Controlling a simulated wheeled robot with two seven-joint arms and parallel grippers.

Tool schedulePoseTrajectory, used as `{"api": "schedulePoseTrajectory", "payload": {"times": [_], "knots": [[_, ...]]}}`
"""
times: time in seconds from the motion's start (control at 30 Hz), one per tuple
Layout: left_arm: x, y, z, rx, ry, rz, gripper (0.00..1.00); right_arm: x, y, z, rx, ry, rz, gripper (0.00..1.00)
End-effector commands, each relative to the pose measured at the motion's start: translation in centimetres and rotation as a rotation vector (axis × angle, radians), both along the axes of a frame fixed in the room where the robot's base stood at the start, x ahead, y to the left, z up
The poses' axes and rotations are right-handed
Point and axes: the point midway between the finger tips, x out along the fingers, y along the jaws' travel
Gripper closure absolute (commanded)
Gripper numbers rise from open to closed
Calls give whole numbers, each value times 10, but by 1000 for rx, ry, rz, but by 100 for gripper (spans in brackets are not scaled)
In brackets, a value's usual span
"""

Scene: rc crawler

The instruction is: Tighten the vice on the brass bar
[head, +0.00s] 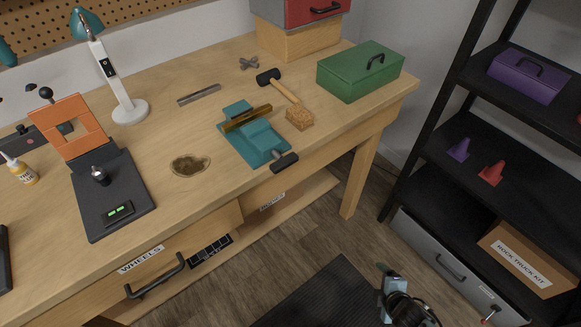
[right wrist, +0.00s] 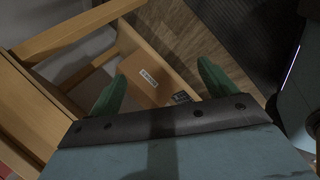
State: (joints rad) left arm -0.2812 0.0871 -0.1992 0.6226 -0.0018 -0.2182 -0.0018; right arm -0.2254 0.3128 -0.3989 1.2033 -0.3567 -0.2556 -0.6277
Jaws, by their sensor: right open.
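The teal vice (head: 262,138) stands on the wooden workbench near its front edge. The brass bar (head: 247,119) lies across the vice at its jaws; I cannot tell how tightly it is held. The vice's dark handle (head: 284,162) sticks out at the front, over the bench edge. My right gripper (head: 388,292) is low at the bottom of the head view, over the floor, well apart from the vice. In the right wrist view its green fingers (right wrist: 160,84) are spread with nothing between them. My left gripper is not in view.
A mallet (head: 283,86), a cork-like block (head: 299,118) and a green toolbox (head: 360,70) lie behind and right of the vice. A lamp (head: 128,108) and an orange-and-black stand (head: 112,195) are to the left. A black shelf (head: 480,130) stands right; floor between is open.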

Motion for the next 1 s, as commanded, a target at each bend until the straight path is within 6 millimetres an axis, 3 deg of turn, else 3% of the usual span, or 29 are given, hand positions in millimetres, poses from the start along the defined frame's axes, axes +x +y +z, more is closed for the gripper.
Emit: {"api": "schedulePoseTrajectory", "payload": {"times": [0.03, 0.1, 0.2, 0.33, 0.5, 0.6, 0.7, 0.87, 1.0], "knots": [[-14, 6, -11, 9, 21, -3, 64, 31, 10, 25, -92, -105, 155, 16], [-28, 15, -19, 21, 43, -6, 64, 63, 29, 65, -241, -247, 368, 16], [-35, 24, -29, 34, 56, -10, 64, 91, 61, 127, -468, -460, 636, 16], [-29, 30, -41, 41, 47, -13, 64, 99, 105, 206, -780, -737, 908, 16], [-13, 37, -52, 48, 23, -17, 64, 79, 148, 288, -1123, -1032, 1097, 16], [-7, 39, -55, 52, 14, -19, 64, 66, 161, 318, -1256, -1141, 1138, 16], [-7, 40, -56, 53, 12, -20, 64, 57, 169, 335, -1334, -1201, 1154, 16], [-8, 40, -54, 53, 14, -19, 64, 61, 176, 343, -1368, -1226, 1155, 16], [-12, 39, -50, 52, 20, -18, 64, 76, 187, 344, -1366, -1226, 1154, 16]]}}
